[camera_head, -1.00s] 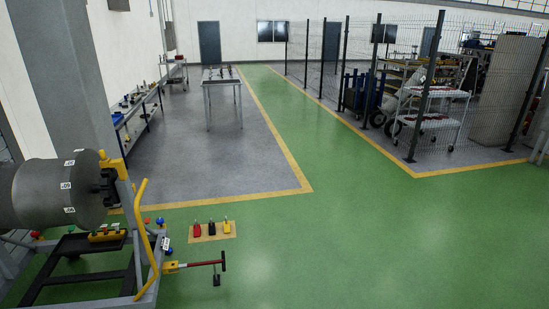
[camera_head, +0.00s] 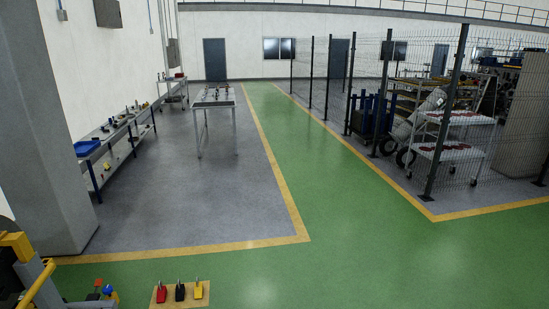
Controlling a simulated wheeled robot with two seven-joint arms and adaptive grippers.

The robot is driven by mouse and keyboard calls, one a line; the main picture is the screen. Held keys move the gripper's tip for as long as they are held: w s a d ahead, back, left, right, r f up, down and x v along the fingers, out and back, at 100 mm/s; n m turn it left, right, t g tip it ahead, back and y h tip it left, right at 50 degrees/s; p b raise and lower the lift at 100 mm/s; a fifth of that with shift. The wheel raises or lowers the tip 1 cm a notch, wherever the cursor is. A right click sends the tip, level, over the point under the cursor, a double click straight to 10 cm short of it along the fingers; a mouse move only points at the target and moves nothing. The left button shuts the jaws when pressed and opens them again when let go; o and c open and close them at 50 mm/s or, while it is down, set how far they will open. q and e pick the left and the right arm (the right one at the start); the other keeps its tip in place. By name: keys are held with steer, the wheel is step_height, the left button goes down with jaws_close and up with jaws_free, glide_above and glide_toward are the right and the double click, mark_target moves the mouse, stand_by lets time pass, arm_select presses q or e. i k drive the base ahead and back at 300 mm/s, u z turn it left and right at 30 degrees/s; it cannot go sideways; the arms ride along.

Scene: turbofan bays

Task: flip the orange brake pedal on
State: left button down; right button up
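I cannot make out an orange brake pedal for certain. Part of a yellow and grey wheeled stand (camera_head: 28,285) shows at the bottom left, cut off by the picture edges. Beside it are a small orange-red piece (camera_head: 96,287) and a blue piece (camera_head: 110,292), too small to identify. A tan board (camera_head: 157,300) on the green floor carries red (camera_head: 161,294), black (camera_head: 180,292) and yellow (camera_head: 198,291) pedal-like pieces with upright stems. Neither of my grippers is in view.
A grey pillar (camera_head: 65,130) stands at the left, with a long bench (camera_head: 125,150) behind it. A table (camera_head: 215,100) stands further back. A mesh fence (camera_head: 450,110) encloses carts at the right. The green floor (camera_head: 330,230) in the middle is clear.

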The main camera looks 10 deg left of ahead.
mark_target(98, 281)
steer(key=u, duration=0.2)
steer(key=i, duration=2.1)
steer(key=u, duration=0.3)
steer(key=i, duration=2)
steer(key=u, duration=0.5)
steer(key=i, duration=2)
steer(key=u, duration=1.2)
steer(key=i, duration=1.25)
steer(key=u, duration=1.75)
steer(key=i, duration=1)
steer(key=u, duration=0.55)
